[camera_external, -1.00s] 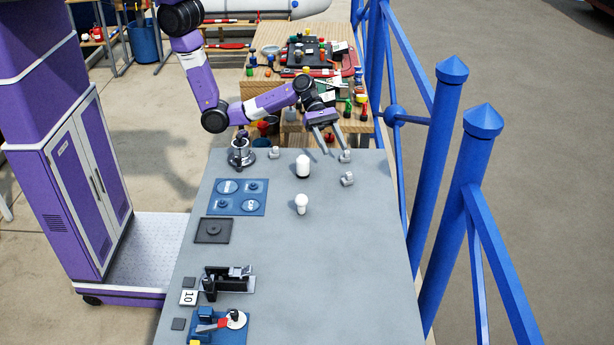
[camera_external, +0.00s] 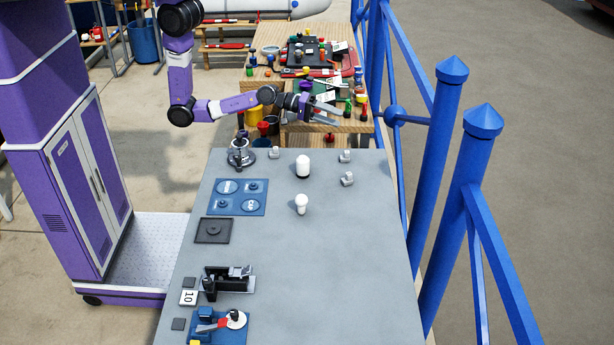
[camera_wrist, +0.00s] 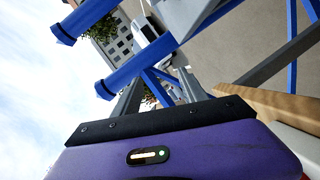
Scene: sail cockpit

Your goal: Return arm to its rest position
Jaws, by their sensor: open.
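My gripper (camera_external: 326,112) is open and empty, with its grey fingers spread and pointing right. It is in the air beyond the far edge of the grey table (camera_external: 330,270), in front of the wooden table in the external view. My arm reaches to it from the upper left, bent at the elbow. In the wrist view, my gripper's fingers (camera_wrist: 160,95) point toward the blue railing, with nothing between them.
A blue railing (camera_external: 435,160) runs along the grey table's right side. A wooden table (camera_external: 265,40) crowded with small items stands behind. A winch-like fitting (camera_external: 241,155), white knobs (camera_external: 303,167), a blue panel (camera_external: 237,197) and black fittings are on the grey table. Its right front is clear.

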